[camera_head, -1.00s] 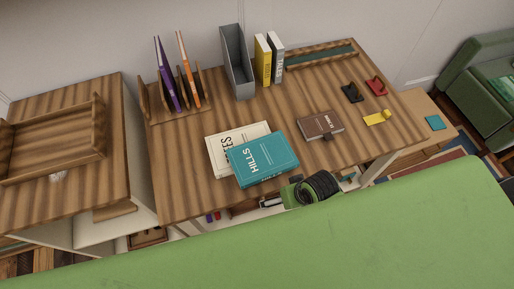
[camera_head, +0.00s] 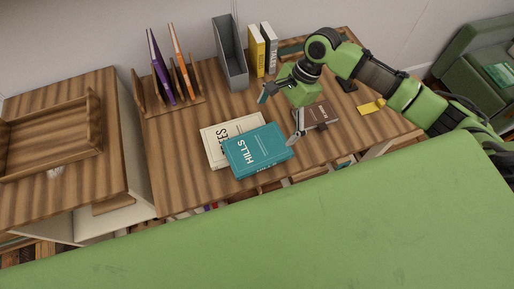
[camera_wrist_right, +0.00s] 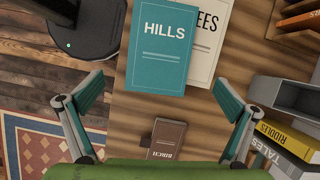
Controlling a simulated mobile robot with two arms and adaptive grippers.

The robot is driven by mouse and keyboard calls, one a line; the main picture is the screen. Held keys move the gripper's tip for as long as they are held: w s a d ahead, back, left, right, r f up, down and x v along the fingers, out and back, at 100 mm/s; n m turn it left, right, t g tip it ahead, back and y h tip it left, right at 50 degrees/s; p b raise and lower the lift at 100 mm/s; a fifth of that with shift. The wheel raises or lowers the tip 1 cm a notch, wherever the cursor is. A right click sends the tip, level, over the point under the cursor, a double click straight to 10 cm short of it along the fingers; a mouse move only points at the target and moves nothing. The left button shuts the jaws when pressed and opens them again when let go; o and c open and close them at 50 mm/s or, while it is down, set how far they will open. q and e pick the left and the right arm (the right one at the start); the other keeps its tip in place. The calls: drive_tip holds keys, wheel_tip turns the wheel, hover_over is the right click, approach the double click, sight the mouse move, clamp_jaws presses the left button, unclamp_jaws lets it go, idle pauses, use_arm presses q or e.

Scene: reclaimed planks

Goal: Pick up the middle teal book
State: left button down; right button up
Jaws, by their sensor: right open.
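The teal book (camera_head: 258,150), with HILLS on its cover, lies flat on the desk and partly on top of a cream book (camera_head: 215,143). In the right wrist view the teal book (camera_wrist_right: 160,50) is beyond the fingertips, with the cream book (camera_wrist_right: 205,40) beside it. My right gripper (camera_head: 279,117) is open and empty above the desk, to the right of the teal book in the head view. It also shows in the right wrist view (camera_wrist_right: 158,95), fingers spread wide. My left gripper is not in view.
A small brown book (camera_head: 322,115) lies under my right gripper. A grey file holder (camera_head: 230,52) and upright yellow (camera_head: 257,50) and grey (camera_head: 270,48) books stand at the back. A wooden rack (camera_head: 186,103) holds purple and orange books. Bare desk lies left of the cream book.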

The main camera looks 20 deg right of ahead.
drive_tip(key=m+p, duration=0.1)
hover_over(257, 148)
drive_tip(key=d, duration=0.3)
drive_tip(key=f, duration=0.7)
drive_tip(key=shift+w, duration=0.25)
drive_tip(key=shift+p+x, duration=0.85)
drive_tip(key=shift+x, duration=1.85)
drive_tip(key=shift+a+r, duration=0.2)
drive_tip(key=c, duration=1.1)
